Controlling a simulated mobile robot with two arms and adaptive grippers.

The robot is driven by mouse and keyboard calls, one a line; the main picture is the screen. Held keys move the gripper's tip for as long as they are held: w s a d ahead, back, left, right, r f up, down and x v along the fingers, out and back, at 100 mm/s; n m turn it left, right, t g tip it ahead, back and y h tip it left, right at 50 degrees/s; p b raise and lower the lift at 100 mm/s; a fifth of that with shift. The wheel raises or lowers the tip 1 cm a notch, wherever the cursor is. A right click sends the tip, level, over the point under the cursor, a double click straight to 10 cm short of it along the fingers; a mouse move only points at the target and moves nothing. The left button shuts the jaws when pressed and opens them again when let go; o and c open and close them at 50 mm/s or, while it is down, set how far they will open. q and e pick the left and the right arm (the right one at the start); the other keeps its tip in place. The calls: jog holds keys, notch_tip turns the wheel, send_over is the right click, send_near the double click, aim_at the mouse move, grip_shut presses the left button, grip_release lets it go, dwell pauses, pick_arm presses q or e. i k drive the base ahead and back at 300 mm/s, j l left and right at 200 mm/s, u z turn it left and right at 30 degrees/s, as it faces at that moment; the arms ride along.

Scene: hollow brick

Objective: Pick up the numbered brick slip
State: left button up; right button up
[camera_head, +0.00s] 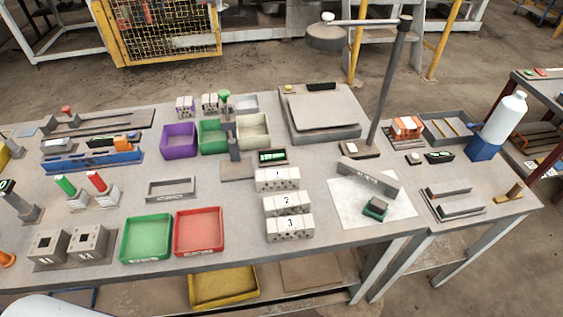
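Three pale grey numbered bricks with holes in their front faces stand in a column right of the table's middle. The brick marked 1 (277,180) is farthest back, the brick marked 2 (287,205) is in the middle, and the brick marked 3 (290,229) is nearest the front edge. Each carries its number on a white patch on top. Whether any is a separate slip, I cannot tell. Neither of my grippers is in view.
A green tray (147,259) and a red tray (176,232) lie left of the bricks. Right of them, a grey bar (369,177) and a small green-topped block (375,208) lie on a white sheet (345,208). A lamp post (388,85) rises behind.

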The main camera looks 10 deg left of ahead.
aim_at(283, 179)
jog(key=j+z, duration=0.25)
jog(key=z, duration=0.2)
jog(key=k+j+z, duration=0.2)
jog(key=z, duration=0.3)
